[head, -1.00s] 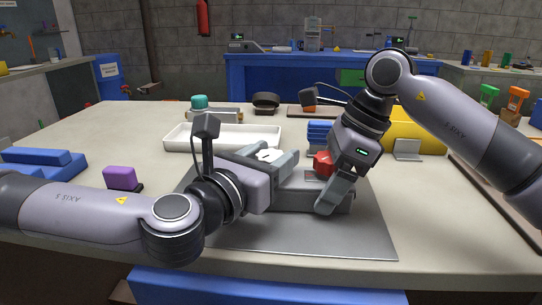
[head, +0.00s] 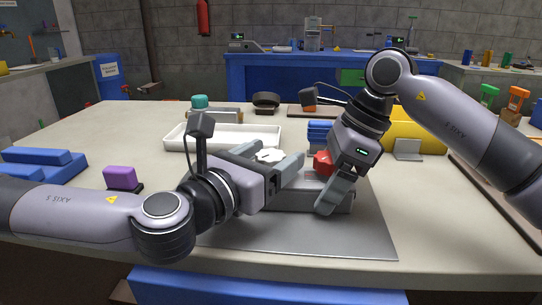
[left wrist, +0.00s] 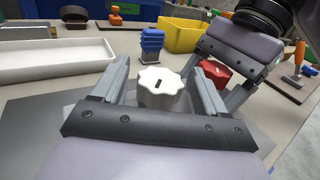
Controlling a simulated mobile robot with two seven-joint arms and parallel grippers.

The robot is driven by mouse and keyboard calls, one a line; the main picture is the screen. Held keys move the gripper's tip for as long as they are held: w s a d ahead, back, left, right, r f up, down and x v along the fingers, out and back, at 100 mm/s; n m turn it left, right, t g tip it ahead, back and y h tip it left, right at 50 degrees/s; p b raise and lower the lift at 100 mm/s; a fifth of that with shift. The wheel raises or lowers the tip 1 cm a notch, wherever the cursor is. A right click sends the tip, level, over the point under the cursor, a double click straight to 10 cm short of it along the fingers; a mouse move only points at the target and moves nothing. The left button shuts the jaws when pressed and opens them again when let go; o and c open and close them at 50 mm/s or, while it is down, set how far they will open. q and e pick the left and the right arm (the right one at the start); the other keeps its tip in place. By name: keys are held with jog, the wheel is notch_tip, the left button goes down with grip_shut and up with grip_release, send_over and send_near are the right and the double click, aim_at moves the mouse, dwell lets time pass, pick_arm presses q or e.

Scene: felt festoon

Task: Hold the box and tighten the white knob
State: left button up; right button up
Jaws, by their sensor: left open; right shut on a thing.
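The grey box (head: 300,197) sits on a grey mat (head: 350,238) on the table. Its white lobed knob (left wrist: 160,86) shows from above in the left wrist view, with a dark slot mark. In the head view the white knob (head: 268,155) is partly hidden by my left gripper (head: 280,165). My left gripper is open, its fingers on either side of the white knob with gaps visible. A red knob (head: 322,162) is on the box's right part. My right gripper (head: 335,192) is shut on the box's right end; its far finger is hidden.
A white tray (head: 180,146) lies behind the box. A blue ribbed block (head: 320,135) and a yellow bin (head: 425,130) stand behind on the right. A purple block (head: 120,177) and blue blocks (head: 35,160) are on the left. The mat's front is clear.

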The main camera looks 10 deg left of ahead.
pick_arm(q)
jog(key=shift+v, duration=3.6)
jog(key=shift+w+d+r+n+y, duration=0.2)
jog(key=shift+r+n+y, duration=0.1)
jog(key=shift+r+y, duration=0.1)
jog(key=s+d+r+n+g+y, duration=0.25)
jog(key=r+n+y, duration=0.2)
jog(key=y, duration=0.35)
jog(key=x, duration=0.7)
jog(key=f+x, duration=0.1)
jog(key=x, duration=0.3)
jog(key=shift+d+f, duration=0.1)
jog(key=shift+d, duration=0.3)
jog(key=shift+c, duration=0.3)
jog(key=c, duration=0.9)
